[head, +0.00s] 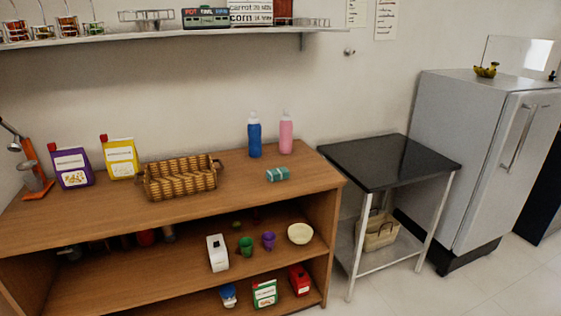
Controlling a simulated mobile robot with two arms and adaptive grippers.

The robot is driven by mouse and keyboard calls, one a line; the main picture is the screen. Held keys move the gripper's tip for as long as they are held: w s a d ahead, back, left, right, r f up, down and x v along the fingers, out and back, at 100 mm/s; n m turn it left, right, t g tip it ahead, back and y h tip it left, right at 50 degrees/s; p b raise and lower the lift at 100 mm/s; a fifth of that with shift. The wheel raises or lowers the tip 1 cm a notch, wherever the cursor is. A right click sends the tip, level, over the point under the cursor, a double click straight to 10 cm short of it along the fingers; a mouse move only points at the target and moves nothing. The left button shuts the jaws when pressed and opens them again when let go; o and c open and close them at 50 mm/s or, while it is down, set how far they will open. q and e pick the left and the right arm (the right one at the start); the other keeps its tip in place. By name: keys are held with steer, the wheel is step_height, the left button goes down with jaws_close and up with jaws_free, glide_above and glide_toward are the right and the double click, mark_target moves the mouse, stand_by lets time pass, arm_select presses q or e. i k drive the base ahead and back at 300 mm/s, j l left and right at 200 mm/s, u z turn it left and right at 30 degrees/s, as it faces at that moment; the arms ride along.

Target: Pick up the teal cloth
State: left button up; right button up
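The teal cloth (278,174) is a small folded or rolled bundle. It lies on the top of the wooden shelf unit (230,204), near its right front part. The blue bottle (255,136) and the pink bottle (286,134) stand upright behind it, apart from it. Neither of my grippers shows in the head view.
A wicker basket (180,179) stands left of the cloth, with purple (71,166) and yellow (120,158) packages farther left. A black-topped side table (390,162) and a grey fridge (455,150) stand right. Cups and a bowl (300,234) sit on the lower shelf.

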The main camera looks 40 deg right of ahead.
mark_target(282, 173)
steer(key=i+l, duration=0.1)
steer(key=l, duration=0.7)
steer(key=i+l+z, duration=0.1)
steer(key=l, duration=0.35)
steer(key=i+l, duration=0.15)
steer(key=l, duration=0.25)
steer(key=i+l, duration=0.1)
steer(key=l, duration=0.3)
steer(key=l+z, duration=0.1)
steer(key=l, duration=0.3)
steer(key=i, duration=0.05)
